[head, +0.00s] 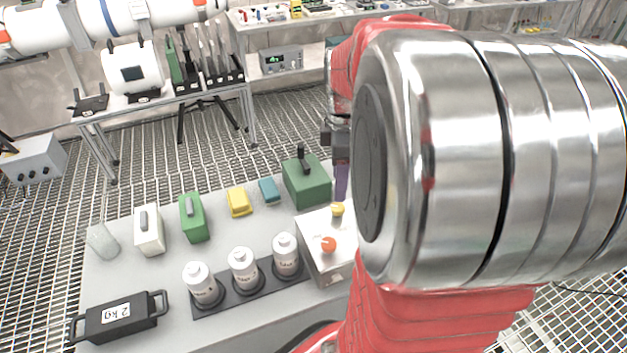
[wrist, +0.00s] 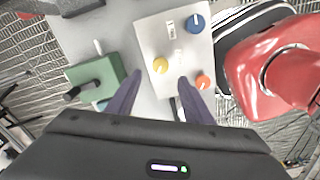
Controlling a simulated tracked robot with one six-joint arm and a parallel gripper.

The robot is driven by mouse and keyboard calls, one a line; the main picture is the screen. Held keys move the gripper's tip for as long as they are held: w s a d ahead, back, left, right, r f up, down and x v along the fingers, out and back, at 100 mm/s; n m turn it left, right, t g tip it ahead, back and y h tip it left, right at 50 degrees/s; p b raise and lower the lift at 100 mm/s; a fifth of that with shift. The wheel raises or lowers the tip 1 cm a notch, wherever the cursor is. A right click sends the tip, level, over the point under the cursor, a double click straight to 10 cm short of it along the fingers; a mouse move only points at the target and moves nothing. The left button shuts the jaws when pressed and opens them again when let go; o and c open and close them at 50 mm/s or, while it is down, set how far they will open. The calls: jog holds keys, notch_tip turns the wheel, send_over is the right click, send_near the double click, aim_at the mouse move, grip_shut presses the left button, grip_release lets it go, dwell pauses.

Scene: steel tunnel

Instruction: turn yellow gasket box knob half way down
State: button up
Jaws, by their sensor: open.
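The gasket box is a white box (wrist: 178,35) with several coloured knobs on its top; it also shows in the head view (head: 318,262), partly hidden by my arm. Its yellow knob (wrist: 160,65) shows in the wrist view and in the head view (head: 337,209). A blue knob (wrist: 195,22) and an orange-red knob (wrist: 203,82) sit on the same face. My gripper (wrist: 155,95) is open, its two purple fingers apart. The yellow knob lies beyond the fingertips, between their lines, and nothing is gripped. In the head view my arm hides most of the gripper.
A green box with a black handle (head: 306,182) stands beside the gasket box. White bottles (head: 243,270) stand in a dark rack in front. A black 2 kg weight (head: 120,318), small coloured blocks and other boxes share the grey table (head: 150,282). A red object (wrist: 275,70) is right in the wrist view.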

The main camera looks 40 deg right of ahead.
aim_at(337, 206)
notch_tip(337, 206, down, 8)
jog(key=shift+r, duration=0.1)
dwell(0.4)
